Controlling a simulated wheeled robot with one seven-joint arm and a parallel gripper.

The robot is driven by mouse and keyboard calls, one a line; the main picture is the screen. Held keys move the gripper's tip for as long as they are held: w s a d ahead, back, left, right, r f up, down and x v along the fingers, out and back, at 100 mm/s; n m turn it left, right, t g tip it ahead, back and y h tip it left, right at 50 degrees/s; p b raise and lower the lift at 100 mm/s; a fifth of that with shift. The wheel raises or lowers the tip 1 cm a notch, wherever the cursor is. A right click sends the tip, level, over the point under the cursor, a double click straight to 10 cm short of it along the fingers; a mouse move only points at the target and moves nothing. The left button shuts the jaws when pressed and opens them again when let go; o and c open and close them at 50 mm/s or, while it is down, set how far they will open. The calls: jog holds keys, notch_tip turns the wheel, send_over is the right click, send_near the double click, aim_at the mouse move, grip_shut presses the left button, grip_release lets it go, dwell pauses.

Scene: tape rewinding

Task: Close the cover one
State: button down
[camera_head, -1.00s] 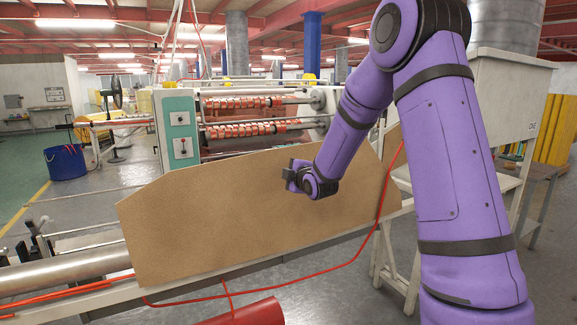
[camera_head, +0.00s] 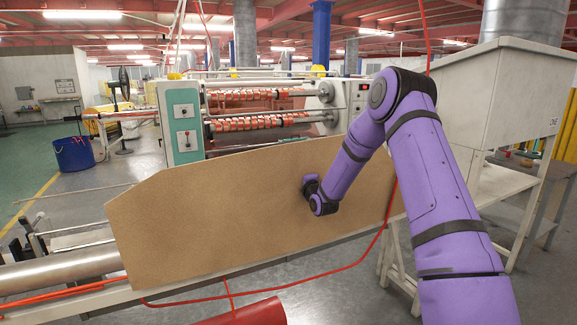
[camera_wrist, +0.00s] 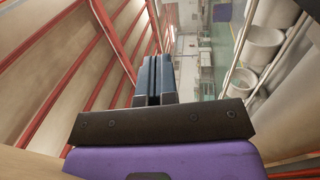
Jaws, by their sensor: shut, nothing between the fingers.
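The cover (camera_head: 230,210) is a large tan board with cut upper corners, standing upright and leaning slightly along the front of the machine in the head view. My gripper (camera_head: 308,183) is at the right half of the board, in front of its face; whether it touches the board cannot be told. In the wrist view my gripper (camera_wrist: 152,75) shows its two dark fingers together with nothing between them. A tan surface fills the lower left of that view.
The machine (camera_head: 240,115) with red-and-silver rollers stands behind the board. A white cabinet (camera_head: 495,95) stands at the right. A metal roller (camera_head: 60,273) lies at the lower left. A red hose (camera_head: 350,258) hangs below the board. A blue bin (camera_head: 74,155) stands on the floor.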

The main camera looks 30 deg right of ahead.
aim_at(288, 163)
jog(key=w, duration=0.2)
jog(key=w+r, duration=0.1)
jog(key=w, duration=0.4)
jog(key=shift+w+r, duration=0.2)
jog(key=shift+w, duration=0.4)
jog(key=shift+w+r, duration=0.15)
